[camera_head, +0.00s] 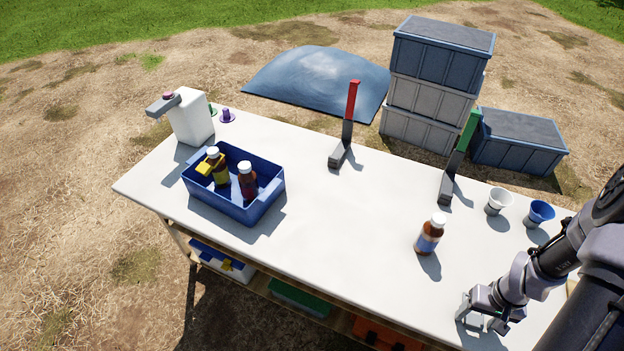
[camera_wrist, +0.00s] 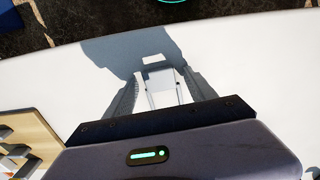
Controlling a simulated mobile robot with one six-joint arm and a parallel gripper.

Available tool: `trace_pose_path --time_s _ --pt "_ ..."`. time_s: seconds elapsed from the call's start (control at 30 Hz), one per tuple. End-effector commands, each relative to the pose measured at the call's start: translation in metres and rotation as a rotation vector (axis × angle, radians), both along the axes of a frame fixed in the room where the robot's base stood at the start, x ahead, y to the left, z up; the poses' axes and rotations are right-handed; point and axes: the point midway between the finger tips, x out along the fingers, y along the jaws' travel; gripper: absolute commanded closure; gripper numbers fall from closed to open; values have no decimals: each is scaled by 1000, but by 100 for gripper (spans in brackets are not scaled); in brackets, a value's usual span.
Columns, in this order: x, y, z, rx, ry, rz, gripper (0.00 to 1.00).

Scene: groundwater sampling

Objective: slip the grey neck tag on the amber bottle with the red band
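An amber bottle with a white cap and what looks like a dark red band (camera_head: 248,184) stands in the blue bin (camera_head: 236,213) on the left of the table. Beside it in the bin stands a bottle with a yellow band and a yellow tag (camera_head: 217,168). A third amber bottle with a blue band (camera_head: 428,237) stands on the table to the right. My gripper (camera_head: 483,318) is low over the right front of the table, far from the bin.
A red-topped post (camera_head: 350,112) and a green-topped post (camera_head: 463,145) stand at the back. A white cup (camera_head: 497,203) and a blue cup (camera_head: 540,213) are at right. A white jug (camera_head: 192,118) stands at left. A wooden slotted holder (camera_wrist: 28,148) is near my gripper.

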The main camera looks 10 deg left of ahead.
Motion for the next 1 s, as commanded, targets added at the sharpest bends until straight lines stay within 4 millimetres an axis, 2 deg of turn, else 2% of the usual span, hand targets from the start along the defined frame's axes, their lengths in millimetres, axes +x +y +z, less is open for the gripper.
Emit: trace_pose_path --time_s 0.03,0.2,0.23,0.4,0.9,1.0 --pt "0 0 0 0 0 0 46" --pt "0 0 0 0 0 0 80" --pt "0 0 0 0 0 0 82" --pt "0 0 5 0 0 0 82" --pt "0 0 60 0 0 0 82" --pt "0 0 62 0 0 1 82"
